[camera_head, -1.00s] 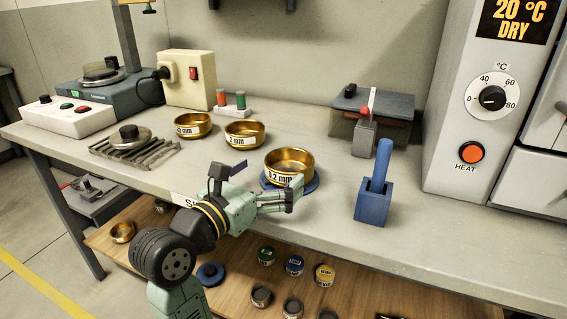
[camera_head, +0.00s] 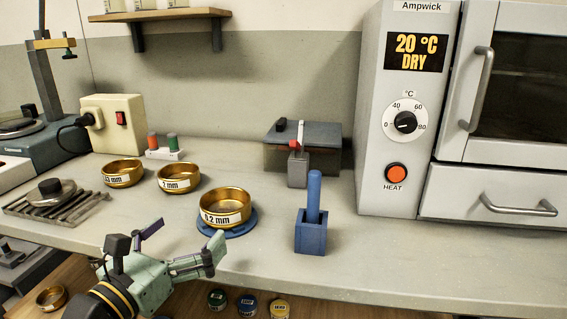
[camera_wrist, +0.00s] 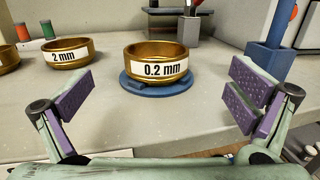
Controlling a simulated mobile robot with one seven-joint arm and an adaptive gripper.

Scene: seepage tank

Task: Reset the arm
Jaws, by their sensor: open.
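My gripper (camera_head: 182,248) is open and empty in front of the bench edge, in the head view. In the wrist view its two purple-padded fingers (camera_wrist: 158,103) stand wide apart. Between them in that view, and beyond them, is a brass sieve marked 0.2 mm (camera_wrist: 157,66). The sieve also shows in the head view (camera_head: 226,207), sitting on a round blue base (camera_head: 227,231). The gripper is apart from the sieve.
A 2 mm sieve (camera_head: 179,178) and another brass sieve (camera_head: 122,173) stand to the left on the bench. A blue holder with a handle (camera_head: 312,228) stands to the right. The grey oven (camera_head: 405,180) is at the back right. Several jars (camera_head: 247,305) sit on the lower shelf.

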